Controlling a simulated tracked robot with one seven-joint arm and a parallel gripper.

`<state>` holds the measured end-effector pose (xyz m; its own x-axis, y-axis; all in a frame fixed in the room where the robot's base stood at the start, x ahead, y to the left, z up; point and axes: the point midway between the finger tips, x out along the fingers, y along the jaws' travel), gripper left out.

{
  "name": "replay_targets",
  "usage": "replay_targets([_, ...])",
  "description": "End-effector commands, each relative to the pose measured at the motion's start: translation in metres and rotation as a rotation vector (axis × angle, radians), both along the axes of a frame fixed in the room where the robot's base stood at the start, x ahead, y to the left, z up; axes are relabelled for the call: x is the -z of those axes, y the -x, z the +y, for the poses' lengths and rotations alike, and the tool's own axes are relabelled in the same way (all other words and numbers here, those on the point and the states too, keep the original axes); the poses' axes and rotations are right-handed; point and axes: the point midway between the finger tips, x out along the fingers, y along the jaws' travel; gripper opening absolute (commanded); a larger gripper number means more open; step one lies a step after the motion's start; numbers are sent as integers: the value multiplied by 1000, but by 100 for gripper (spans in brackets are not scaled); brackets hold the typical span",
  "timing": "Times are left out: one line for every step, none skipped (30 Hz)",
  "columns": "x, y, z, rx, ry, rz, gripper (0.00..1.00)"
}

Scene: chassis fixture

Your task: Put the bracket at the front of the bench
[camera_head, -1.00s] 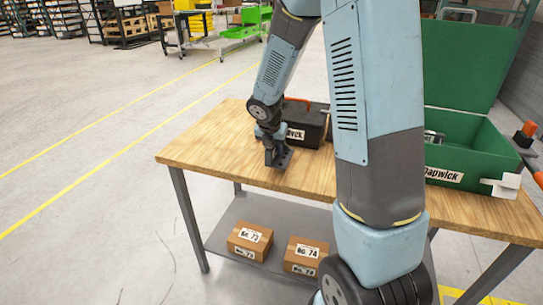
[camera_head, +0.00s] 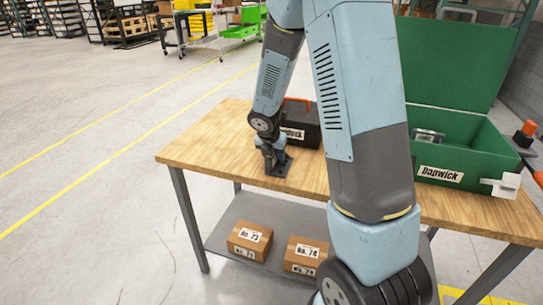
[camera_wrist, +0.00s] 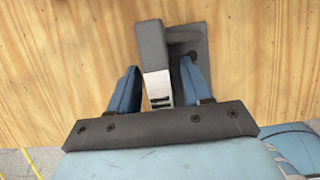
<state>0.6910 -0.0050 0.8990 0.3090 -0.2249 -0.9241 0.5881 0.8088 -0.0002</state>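The bracket (camera_head: 281,167) is a dark grey piece with a flat base and an upright plate. In the head view it is near the left end of the wooden bench (camera_head: 215,145), close to the near edge, and looks to rest on the top. My gripper (camera_head: 272,158) is low over it. In the wrist view the bracket (camera_wrist: 153,45) stands between the two blue fingers of my gripper (camera_wrist: 160,70).
A dark toolbox (camera_head: 302,125) with an orange handle stands just behind the bracket. An open green case (camera_head: 455,155) is on the right of the bench. Boxes (camera_head: 249,240) lie on the lower shelf. Bare wood lies left of the bracket.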

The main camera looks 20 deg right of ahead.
Motion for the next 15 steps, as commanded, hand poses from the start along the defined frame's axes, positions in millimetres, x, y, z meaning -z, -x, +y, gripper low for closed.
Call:
replay_targets([0, 0, 0, 0, 0, 1, 55])
replay_targets([0, 0, 0, 0, 0, 1, 55])
replay_targets([0, 0, 0, 0, 0, 1, 55])
replay_targets([0, 0, 0, 0, 0, 1, 55])
replay_targets([0, 0, 0, 0, 0, 1, 55])
replay_targets([0, 0, 0, 0, 0, 1, 55])
replay_targets([0, 0, 0, 0, 0, 1, 55])
replay_targets([0, 0, 0, 0, 0, 1, 55])
replay_targets([-1, 0, 0, 0, 1, 1, 55])
replay_targets([-2, 0, 0, 0, 0, 0, 55])
replay_targets([-3, 1, 0, 0, 0, 0, 55])
replay_targets([-6, 1, 1, 1, 0, 0, 55])
replay_targets([-8, 2, 1, 1, -1, -2, 55])
replay_targets([-11, 3, 2, 2, -2, -3, 55])
replay_targets([-16, 4, 3, 0, -1, -3, 55])
